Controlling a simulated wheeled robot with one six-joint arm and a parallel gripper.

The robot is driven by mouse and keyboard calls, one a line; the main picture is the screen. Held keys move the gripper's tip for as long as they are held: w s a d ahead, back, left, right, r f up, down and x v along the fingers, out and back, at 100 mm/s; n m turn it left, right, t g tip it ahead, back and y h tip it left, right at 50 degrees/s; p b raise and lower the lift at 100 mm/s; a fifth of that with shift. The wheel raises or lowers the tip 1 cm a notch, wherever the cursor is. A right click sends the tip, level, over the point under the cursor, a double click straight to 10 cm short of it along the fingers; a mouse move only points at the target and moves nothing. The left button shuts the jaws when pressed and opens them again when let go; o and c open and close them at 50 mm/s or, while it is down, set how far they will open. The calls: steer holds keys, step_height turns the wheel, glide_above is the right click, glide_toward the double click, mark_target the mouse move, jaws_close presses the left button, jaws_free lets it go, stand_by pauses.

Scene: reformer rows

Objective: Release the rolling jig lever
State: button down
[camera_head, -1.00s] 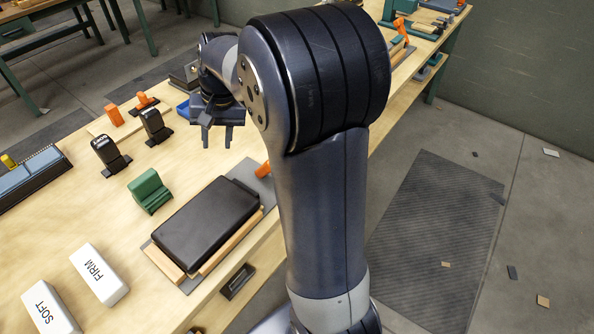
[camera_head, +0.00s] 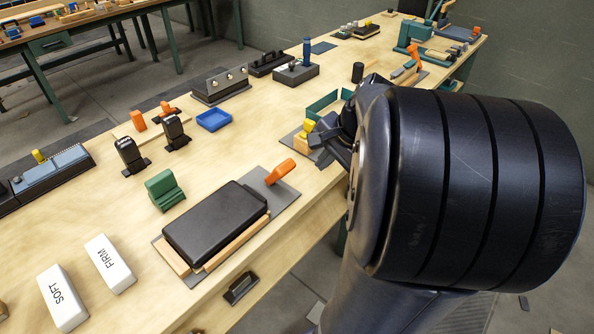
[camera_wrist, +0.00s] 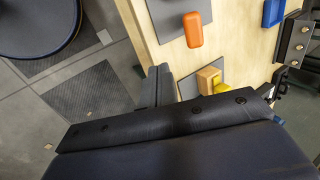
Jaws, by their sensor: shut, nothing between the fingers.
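A jig on a grey plate (camera_head: 287,202) near the table's front edge carries a black pad (camera_head: 215,222) between wooden rails. Its orange lever (camera_head: 280,172) leans up to the right at the plate's far end. The orange lever also shows at the top of the wrist view (camera_wrist: 193,28). My gripper (camera_head: 328,143) is beyond and to the right of this lever, apart from it, beside a wooden block with a yellow piece (camera_head: 306,134). My arm partly hides it. In the wrist view my gripper (camera_wrist: 156,86) is shut and empty.
White SOFT (camera_head: 62,298) and FIRM (camera_head: 109,263) blocks, a green block (camera_head: 164,190), black stands (camera_head: 131,155) and a blue tray (camera_head: 214,120) stand on the table. Other orange parts (camera_head: 139,121) stand farther back. Bare tabletop lies left of the lever.

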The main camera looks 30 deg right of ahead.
mark_target(277, 175)
steer(key=w+a+f, duration=0.3)
steer(key=w+f, duration=0.5)
steer(key=shift+p, duration=0.35)
stand_by(0.4)
